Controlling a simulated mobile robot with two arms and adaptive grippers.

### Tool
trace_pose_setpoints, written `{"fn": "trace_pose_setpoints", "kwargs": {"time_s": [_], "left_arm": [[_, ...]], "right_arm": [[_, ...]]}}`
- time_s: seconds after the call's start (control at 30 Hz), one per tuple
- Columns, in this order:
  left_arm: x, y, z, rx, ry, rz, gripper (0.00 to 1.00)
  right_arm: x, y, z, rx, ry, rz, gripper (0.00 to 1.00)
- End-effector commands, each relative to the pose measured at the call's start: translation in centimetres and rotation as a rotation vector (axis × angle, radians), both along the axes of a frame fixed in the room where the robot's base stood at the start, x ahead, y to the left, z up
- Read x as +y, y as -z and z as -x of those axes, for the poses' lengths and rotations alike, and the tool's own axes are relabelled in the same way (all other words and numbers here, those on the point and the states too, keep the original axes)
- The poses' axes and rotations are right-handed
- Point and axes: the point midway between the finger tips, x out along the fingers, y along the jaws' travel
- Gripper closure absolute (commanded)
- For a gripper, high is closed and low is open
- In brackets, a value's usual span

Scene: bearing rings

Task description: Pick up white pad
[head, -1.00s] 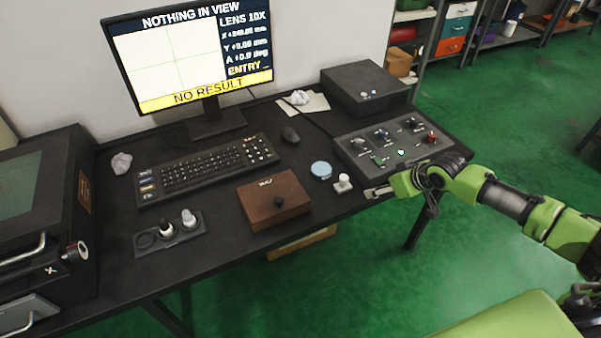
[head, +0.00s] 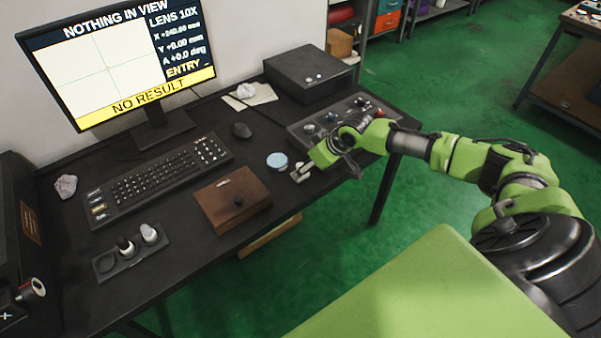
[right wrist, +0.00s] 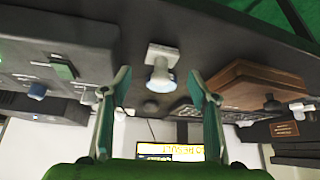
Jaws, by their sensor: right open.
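The white pad (head: 301,173), a small white piece with a flat square base and a round stem, stands on the black table between the brown wooden box and the control panel. In the right wrist view the white pad (right wrist: 161,62) appears upside down, ahead of and roughly between the fingertips, with gaps on both sides. My right gripper (right wrist: 160,86) is open and empty. In the head view my right gripper (head: 312,160) is right beside the pad, low over the table; its fingertips are hard to make out. My left gripper is not in view.
The control panel (head: 310,127) with knobs is beside my right gripper.

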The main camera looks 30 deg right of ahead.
Motion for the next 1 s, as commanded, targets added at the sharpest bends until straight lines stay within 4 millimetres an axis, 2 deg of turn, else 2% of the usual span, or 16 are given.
{"fn": "trace_pose_setpoints", "kwargs": {"time_s": [0.3, 0.6, 0.63, 0.77, 0.8, 1.0], "left_arm": [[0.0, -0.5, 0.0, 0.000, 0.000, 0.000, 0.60], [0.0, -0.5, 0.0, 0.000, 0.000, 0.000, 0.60], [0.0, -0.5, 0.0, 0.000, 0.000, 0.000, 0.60], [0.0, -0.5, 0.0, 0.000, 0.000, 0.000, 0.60], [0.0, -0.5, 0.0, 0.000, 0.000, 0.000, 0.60], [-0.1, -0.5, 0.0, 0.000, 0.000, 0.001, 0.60]], "right_arm": [[0.8, 3.5, -2.1, 0.002, 0.000, -0.002, 0.45], [0.8, 3.9, -2.3, 0.000, -0.001, 0.000, 0.45], [0.8, 3.9, -2.3, 0.000, -0.001, 0.000, 0.48], [0.8, 3.9, -2.3, 0.000, -0.001, 0.000, 0.81], [0.8, 3.9, -2.3, 0.000, -0.001, 0.000, 0.86], [0.8, 3.9, -2.3, 0.000, -0.001, 0.000, 0.87]]}}
